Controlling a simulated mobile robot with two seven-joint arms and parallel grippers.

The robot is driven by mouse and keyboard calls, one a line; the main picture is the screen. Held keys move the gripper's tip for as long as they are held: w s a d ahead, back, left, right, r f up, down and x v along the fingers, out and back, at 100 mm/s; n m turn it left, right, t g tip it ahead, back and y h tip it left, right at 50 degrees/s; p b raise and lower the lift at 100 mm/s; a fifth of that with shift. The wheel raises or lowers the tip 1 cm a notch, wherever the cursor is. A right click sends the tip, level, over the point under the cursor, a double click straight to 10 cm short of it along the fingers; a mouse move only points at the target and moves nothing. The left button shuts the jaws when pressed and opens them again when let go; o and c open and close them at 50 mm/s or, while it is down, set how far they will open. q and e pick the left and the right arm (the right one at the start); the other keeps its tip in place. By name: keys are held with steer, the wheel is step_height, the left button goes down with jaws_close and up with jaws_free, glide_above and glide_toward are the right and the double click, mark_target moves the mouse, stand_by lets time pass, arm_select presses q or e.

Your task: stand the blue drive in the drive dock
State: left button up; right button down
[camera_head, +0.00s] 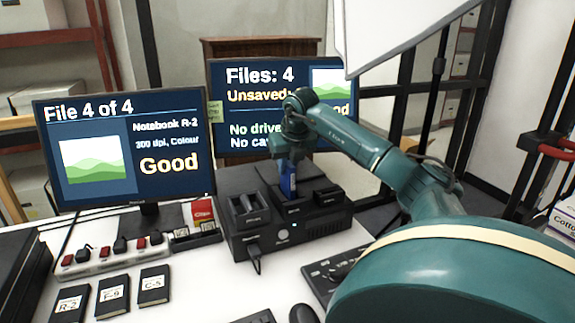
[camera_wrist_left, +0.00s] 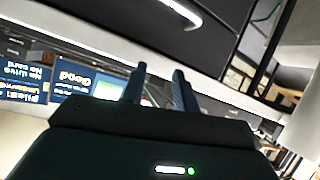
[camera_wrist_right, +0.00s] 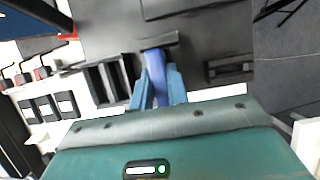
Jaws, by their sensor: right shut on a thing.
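The blue drive (camera_head: 288,183) is upright in the head view, at the middle bay of the black drive dock (camera_head: 300,232). My right gripper (camera_head: 289,166) is shut on the drive from above. In the right wrist view the drive (camera_wrist_right: 156,78) shows between the two fingers, its far end against the dock's dark middle slot (camera_wrist_right: 158,42). I cannot tell how deep it sits in the slot. My left gripper (camera_wrist_left: 158,90) shows only in its own wrist view, with its fingers apart and nothing between them.
Two monitors (camera_head: 122,150) stand behind; the right screen (camera_head: 240,100) partly reads "No drive". A power strip (camera_head: 110,252), several black labelled notebooks (camera_head: 112,294) and a red-labelled clip box (camera_head: 203,213) lie left of the dock. A keyboard (camera_head: 325,272) is in front right.

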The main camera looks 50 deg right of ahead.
arm_select(q)
steer(key=shift+f+b, duration=0.55)
steer(key=shift+f, duration=0.1)
arm_select(e)
steer(key=shift+f, duration=0.9)
steer(key=c, duration=1.3)
jaws_free()
arm_select(q)
steer(key=shift+r, duration=0.1)
arm_select(e)
steer(key=shift+r, duration=0.3)
arm_select(q)
steer(key=shift+w+r+p, duration=0.1)
steer(key=shift+r+p, duration=0.45)
steer(key=shift+r, duration=0.1)
arm_select(e)
steer(key=v, duration=1.1)
steer(key=shift+s+r, duration=0.15)
steer(key=shift+s, duration=0.05)
